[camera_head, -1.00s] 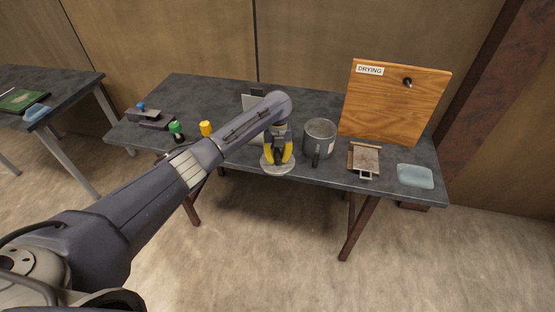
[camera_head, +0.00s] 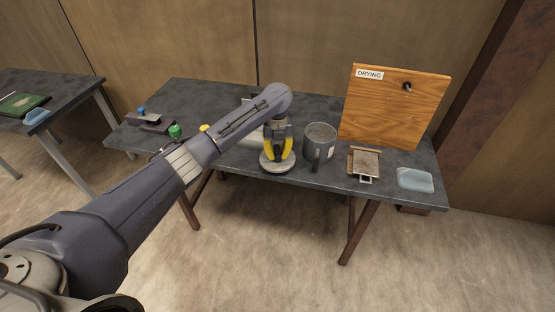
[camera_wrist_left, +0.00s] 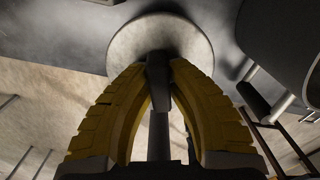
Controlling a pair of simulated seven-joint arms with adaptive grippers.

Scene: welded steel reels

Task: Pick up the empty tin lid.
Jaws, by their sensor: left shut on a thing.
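The tin lid (camera_head: 269,167) is a round pale grey metal disc at the front edge of the dark table, left of the grey mug-like tin (camera_head: 320,142). My left gripper (camera_head: 278,157), with yellow fingers, is above the lid and shut on its central knob. In the left wrist view the lid (camera_wrist_left: 135,40) lies just beyond the fingertips (camera_wrist_left: 159,65), with the dark knob between them. The lid looks roughly level. I cannot tell how far it is above the tabletop. My right gripper is not in view.
On the table (camera_head: 215,95) a wooden DRYING board (camera_head: 395,110) stands at the right. A clipboard-like plate (camera_head: 366,162) and a pale blue dish (camera_head: 415,179) lie in front of it. Green (camera_head: 175,131) and yellow (camera_head: 204,128) knobs are at the left, partly behind my arm.

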